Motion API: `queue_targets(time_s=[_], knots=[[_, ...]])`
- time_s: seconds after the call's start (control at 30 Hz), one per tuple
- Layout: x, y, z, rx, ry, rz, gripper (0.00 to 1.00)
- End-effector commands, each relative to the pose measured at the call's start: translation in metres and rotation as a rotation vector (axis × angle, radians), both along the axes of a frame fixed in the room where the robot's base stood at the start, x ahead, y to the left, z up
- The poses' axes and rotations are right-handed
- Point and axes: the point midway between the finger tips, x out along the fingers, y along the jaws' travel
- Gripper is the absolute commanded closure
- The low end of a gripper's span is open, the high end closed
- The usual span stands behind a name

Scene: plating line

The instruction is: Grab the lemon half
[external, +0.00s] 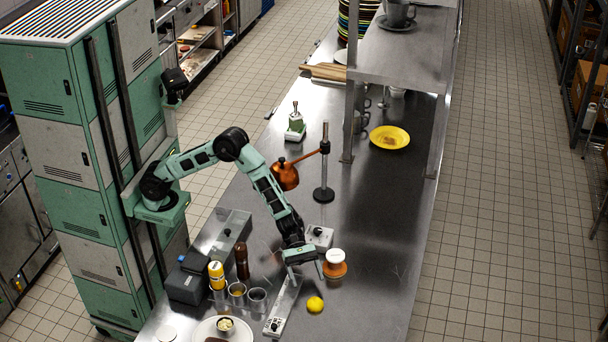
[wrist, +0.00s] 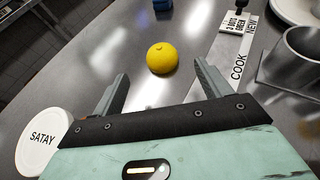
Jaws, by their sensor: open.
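The lemon half (external: 315,305) is a small round yellow shape on the steel counter, near the front right of my gripper. It also shows in the wrist view (wrist: 162,58), beyond and roughly between the fingertips, with its yellow peel facing me; no cut face shows. My gripper (external: 305,268) hangs low over the counter, pointing down. In the wrist view my gripper (wrist: 160,88) has its two fingers spread wide apart with nothing between them. The fingers are apart from the lemon.
A white-lidded container (external: 335,257) stands close beside my gripper; its lid reads SATAY in the wrist view (wrist: 43,142). A labelled strip (external: 282,305) and metal cups (external: 257,299) lie to the left. A plate (external: 203,330) is at the front. The counter right of the lemon is clear.

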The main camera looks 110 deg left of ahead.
Motion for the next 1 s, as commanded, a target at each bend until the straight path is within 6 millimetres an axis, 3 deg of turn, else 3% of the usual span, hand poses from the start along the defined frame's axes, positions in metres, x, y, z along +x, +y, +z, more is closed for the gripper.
queue_targets(time_s=[0.1,0.4,0.7,1.0], knots=[[0.011,-0.017,-0.007,0.001,0.000,-0.002,0.23],[0.023,-0.033,-0.017,0.001,0.001,-0.001,0.23],[0.047,-0.066,-0.033,0.001,0.001,-0.001,0.23],[0.051,-0.072,-0.037,0.001,0.001,0.000,0.23]])
